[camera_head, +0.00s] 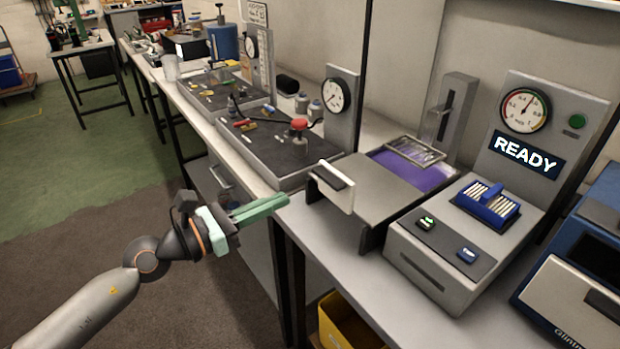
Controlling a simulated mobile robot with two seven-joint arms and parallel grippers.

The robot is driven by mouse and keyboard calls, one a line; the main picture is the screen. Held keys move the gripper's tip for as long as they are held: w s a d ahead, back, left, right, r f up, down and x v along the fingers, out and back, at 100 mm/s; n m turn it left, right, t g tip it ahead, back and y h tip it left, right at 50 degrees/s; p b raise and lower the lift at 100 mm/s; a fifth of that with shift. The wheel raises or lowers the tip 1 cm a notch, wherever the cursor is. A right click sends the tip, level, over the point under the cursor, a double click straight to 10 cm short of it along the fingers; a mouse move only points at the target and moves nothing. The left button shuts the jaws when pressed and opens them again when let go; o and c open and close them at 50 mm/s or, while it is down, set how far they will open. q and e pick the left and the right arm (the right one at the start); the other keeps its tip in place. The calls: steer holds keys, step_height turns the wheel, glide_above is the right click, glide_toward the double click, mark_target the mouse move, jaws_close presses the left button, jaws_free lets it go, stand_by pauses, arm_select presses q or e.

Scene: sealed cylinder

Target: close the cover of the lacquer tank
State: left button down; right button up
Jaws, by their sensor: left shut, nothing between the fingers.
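The lacquer tank (436,178) stands on the bench at centre right, and a strip of purple lacquer shows at its far end. A metal rack (414,151) lies over the purple part. A flat grey cover (377,184) lies on the near side and leaves the purple part uncovered. My left gripper (281,204) has green fingers, shut and empty, at the bench's front edge. It is left of the grip and apart from it in the picture. My right gripper is not in view.
A grey machine with a READY display (525,153) and a blue rack (488,204) stands right of the tank. A dark tray with a red-knobbed tool (299,125) and a dial gauge (335,95) are left of it. A yellow bin (335,325) is below the bench.

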mark_target(324, 180)
arm_select(q)
steer(key=p+x, duration=0.1)
steer(key=x, duration=0.7)
steer(key=shift+w, duration=0.1)
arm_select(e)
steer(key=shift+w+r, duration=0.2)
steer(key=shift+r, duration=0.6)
